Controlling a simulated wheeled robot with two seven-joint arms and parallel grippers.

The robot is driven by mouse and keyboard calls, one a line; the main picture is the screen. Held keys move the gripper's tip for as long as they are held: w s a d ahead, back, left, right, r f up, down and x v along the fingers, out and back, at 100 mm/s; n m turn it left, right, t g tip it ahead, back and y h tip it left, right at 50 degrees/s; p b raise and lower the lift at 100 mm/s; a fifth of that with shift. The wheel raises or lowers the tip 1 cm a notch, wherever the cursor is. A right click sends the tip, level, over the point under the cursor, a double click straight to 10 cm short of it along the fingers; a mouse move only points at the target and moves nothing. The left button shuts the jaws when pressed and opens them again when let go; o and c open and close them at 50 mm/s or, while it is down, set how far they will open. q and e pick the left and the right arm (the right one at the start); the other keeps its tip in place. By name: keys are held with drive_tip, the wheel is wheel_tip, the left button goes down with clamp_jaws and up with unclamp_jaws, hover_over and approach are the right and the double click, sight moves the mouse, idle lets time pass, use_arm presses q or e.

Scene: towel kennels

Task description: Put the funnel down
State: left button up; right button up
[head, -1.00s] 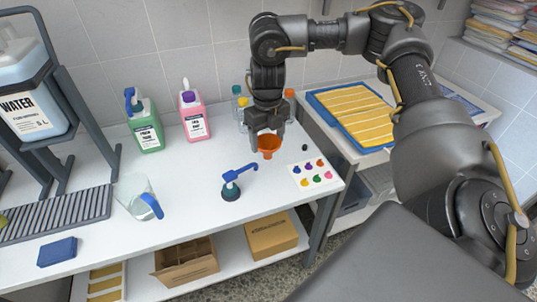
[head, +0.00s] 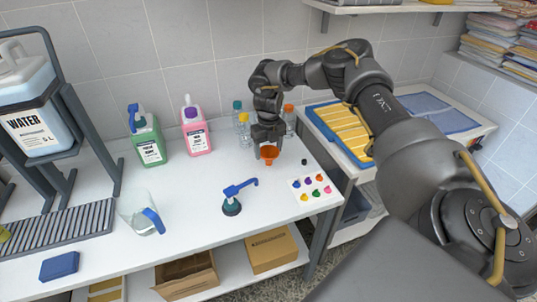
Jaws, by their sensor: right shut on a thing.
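The orange funnel (head: 269,154) is at the right part of the white table (head: 190,210), towards the back. My right gripper (head: 268,148) points down from above and is shut on the funnel's rim. The funnel is upright, with its spout down. I cannot tell whether the spout touches the table top. My left gripper is not in view.
Several small bottles (head: 243,128) stand close behind and beside my right gripper. A colour-dot card (head: 314,188) and a small black cap (head: 304,161) lie to the right.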

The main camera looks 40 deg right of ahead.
sight(269, 157)
drive_tip(key=shift+w+d+f, duration=0.3)
drive_tip(key=shift+w+f, duration=0.05)
drive_tip(key=shift+f, duration=0.25)
wheel_tip(269, 157, down, 2)
drive_tip(key=shift+f+p, duration=0.15)
drive_tip(key=shift+p, duration=0.45)
drive_tip(key=shift+w+f, duration=0.1)
drive_tip(key=shift+f, duration=0.3)
drive_tip(key=o, duration=0.9)
drive_tip(key=shift+f, duration=0.15)
drive_tip(key=shift+o, duration=0.2)
